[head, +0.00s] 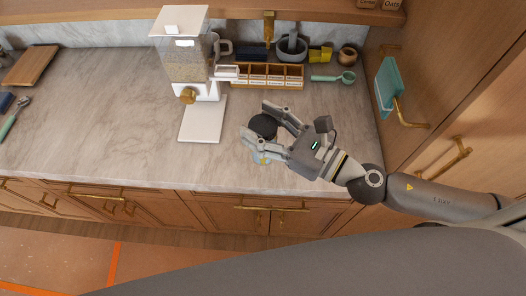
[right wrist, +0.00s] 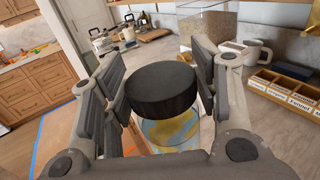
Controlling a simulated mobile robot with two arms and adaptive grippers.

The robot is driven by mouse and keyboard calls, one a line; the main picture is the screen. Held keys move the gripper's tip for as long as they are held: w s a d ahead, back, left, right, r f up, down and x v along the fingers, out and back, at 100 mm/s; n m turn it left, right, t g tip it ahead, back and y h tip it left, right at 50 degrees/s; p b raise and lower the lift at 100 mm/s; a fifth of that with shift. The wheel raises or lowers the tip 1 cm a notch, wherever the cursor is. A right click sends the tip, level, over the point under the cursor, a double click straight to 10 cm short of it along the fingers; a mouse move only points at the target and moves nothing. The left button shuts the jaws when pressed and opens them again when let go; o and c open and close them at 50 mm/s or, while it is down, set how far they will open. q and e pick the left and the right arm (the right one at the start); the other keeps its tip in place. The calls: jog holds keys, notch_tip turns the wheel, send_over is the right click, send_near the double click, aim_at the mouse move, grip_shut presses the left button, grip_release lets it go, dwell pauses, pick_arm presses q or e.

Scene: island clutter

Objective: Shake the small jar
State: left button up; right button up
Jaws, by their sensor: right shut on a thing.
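The small jar has a round black lid and a clear body with something yellow inside. In the head view its lid (head: 264,126) shows between the fingers of my right gripper (head: 262,123). In the right wrist view the black lid (right wrist: 160,88) fills the space between the fingers (right wrist: 160,85), and the clear body (right wrist: 172,130) shows below it. My right gripper is shut on the jar, over the front part of the marble counter. Fingers and palm hide part of the jar. My left gripper is not in view.
A white grain dispenser (head: 186,60) stands on the counter, left of the jar. A wooden box with labelled compartments (head: 268,76) is behind, with a mortar (head: 291,50) and a green scoop (head: 333,77). Tall cabinets (head: 470,80) border the right. The left counter is mostly clear.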

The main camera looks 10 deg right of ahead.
notch_tip(320, 180, down, 9)
jog(key=b, duration=0.8)
jog(key=shift+b, duration=0.4)
notch_tip(320, 180, up, 10)
jog(key=p, duration=0.9)
jog(key=shift+f, duration=0.25)
jog(key=shift+f+b, duration=4.45)
jog(key=shift+f, duration=0.3)
jog(key=shift+r, duration=0.15)
jog(key=shift+r+p, duration=0.15)
jog(key=shift+p, duration=0.15)
